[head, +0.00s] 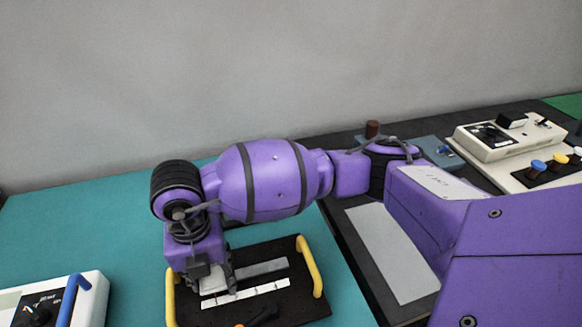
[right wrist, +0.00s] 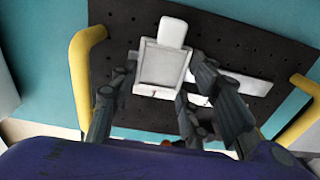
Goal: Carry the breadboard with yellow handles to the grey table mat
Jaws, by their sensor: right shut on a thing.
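The black breadboard (head: 262,252) with yellow handles is at the bottom centre of the head view, over the teal surface. Its right handle (head: 311,266) shows clearly; the left one is partly cut off. My right gripper (head: 207,284) points down over the board, shut on a white block (right wrist: 163,62) on it. The right wrist view shows the fingers on both sides of this block, with the perforated board (right wrist: 120,35) behind. Whether the board touches the surface is unclear. A light grey sheet (head: 392,252) lies on a dark grey mat (head: 345,228) to the right. My left gripper is not in view.
A white instrument box (head: 92,300) with a blue handle stands at the lower left. Beige boxes with knobs (head: 490,140) and a blue-grey plate (head: 437,148) with a brown knob stand at the back right.

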